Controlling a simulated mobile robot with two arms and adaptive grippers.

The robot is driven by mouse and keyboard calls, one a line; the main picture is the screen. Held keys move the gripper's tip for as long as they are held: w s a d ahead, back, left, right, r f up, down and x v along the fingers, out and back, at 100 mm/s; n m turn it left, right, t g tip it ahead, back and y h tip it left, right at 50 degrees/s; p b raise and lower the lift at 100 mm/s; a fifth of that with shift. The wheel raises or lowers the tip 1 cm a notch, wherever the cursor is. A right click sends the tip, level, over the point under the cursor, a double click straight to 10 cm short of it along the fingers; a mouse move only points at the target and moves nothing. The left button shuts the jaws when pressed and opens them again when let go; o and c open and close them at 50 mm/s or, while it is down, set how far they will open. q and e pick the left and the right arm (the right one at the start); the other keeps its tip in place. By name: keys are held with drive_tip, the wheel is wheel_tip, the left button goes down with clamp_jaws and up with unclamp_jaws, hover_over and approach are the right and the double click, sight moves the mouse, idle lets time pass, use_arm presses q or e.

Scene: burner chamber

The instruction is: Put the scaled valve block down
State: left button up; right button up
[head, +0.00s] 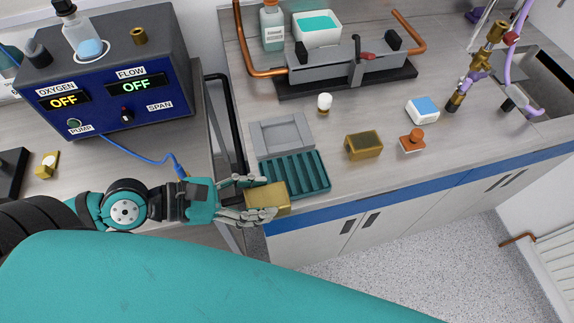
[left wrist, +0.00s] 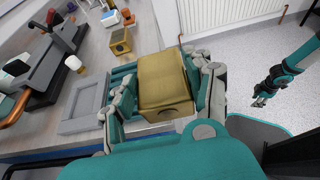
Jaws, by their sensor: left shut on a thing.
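A brass-coloured valve block (head: 267,197) is held in my left gripper (head: 262,198), above the front edge of the counter by the teal ribbed tray (head: 297,172). In the left wrist view the block (left wrist: 164,82) sits between the teal finger pads, which are shut on its two sides. Scale on it cannot be made out. A second brass block (head: 364,146) with a darker top stands on the counter, right of the tray. My right gripper (left wrist: 262,98) shows small at the right of the left wrist view; its fingers are too small to read.
A grey shallow tray (head: 281,134) lies behind the ribbed tray. A white-topped knob (head: 324,102), an orange-handled stamp (head: 412,140) and a blue-and-white box (head: 422,110) stand on the counter. A copper-piped burner rig (head: 345,68) is behind. The counter's front right is clear.

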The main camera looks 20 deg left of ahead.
sight(266, 186)
use_arm(q)
drive_tip(key=w, duration=0.1)
drive_tip(key=w+b, duration=0.1)
drive_tip(key=w, duration=0.1)
drive_tip(key=shift+d+f, duration=0.3)
drive_tip(key=w, duration=0.5)
drive_tip(key=w+d+p, duration=0.1)
drive_tip(key=w, duration=0.1)
drive_tip(key=shift+w+f, duration=0.1)
drive_tip(key=shift+w, duration=0.7)
wheel_tip(266, 186, down, 3)
drive_tip(key=shift+s, duration=0.1)
drive_tip(key=shift+f, duration=0.4)
use_arm(e)
drive_tip(key=shift+w+d, duration=0.45)
drive_tip(key=shift+w, duration=0.15)
use_arm(q)
drive_tip(key=shift+f, duration=0.1)
use_arm(e)
drive_tip(key=shift+f, duration=0.15)
